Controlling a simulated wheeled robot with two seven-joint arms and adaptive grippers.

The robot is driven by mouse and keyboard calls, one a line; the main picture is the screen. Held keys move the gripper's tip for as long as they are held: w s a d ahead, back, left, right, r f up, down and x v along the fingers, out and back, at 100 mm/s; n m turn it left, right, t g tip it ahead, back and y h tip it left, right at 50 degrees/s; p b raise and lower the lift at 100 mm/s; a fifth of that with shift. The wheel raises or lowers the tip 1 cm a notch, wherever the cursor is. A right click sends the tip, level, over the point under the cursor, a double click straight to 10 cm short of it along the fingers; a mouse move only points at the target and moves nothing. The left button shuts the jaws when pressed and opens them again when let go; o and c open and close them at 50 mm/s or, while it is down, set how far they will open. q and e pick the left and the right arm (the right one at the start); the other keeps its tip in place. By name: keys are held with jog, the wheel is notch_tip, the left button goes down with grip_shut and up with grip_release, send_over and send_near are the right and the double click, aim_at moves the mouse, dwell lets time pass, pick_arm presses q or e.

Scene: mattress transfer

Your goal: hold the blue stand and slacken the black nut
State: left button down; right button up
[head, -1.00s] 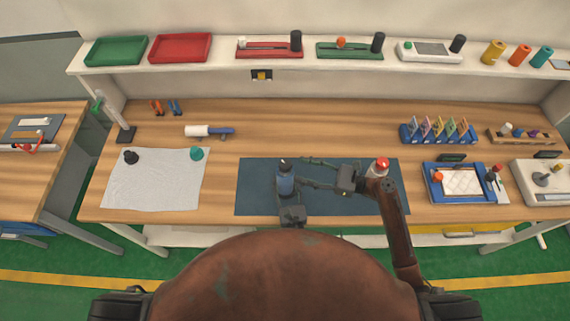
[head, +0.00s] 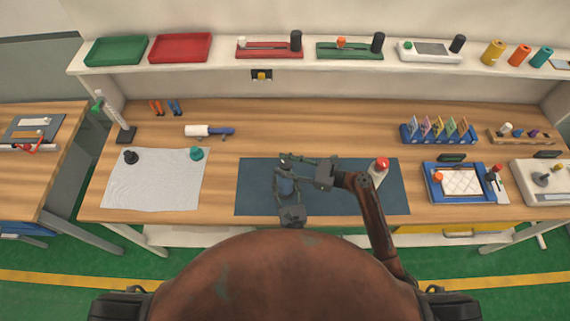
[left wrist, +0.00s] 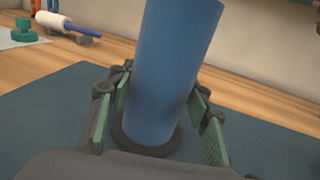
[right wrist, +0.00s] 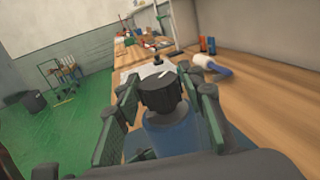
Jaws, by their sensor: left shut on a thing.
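The blue stand (head: 287,187) stands upright on the dark mat (head: 250,190), with a dark ring at its foot in the left wrist view (left wrist: 165,70). My left gripper (head: 286,199) is shut on the stand from the near side, low on its body. The black nut (right wrist: 160,92) sits on top of the stand. My right gripper (head: 291,164) reaches in from the right at nut height. Its fingers are on both sides of the nut, with gaps visible in the right wrist view, so it is open. In the head view the right gripper largely covers the nut.
A white bottle with a red cap (head: 378,173) stands on the mat close to my right forearm. A white cloth (head: 155,185) with black and teal knobs lies left. A blue-framed tray (head: 432,193) is right. The wood behind the mat is clear.

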jog(key=c, duration=0.8)
jog(key=shift+n+g, duration=0.3)
jog(key=shift+g, duration=0.1)
jog(key=n+g, duration=0.2)
jog(key=g, duration=0.1)
jog(key=n+g, duration=0.2)
jog(key=g, duration=0.2)
jog(key=shift+w+y, duration=0.15)
jog(key=shift+y, duration=0.15)
jog(key=n+g+h, duration=0.1)
jog(key=n+g, duration=0.2)
jog(key=g, duration=0.2)
jog(key=shift+n, duration=0.4)
jog(key=shift+f+n+g+h, duration=0.1)
jog(key=shift+n+g+h, duration=0.65)
jog(key=shift+g, duration=0.25)
jog(key=shift+n+g+h, duration=0.35)
jog(key=shift+g, duration=0.15)
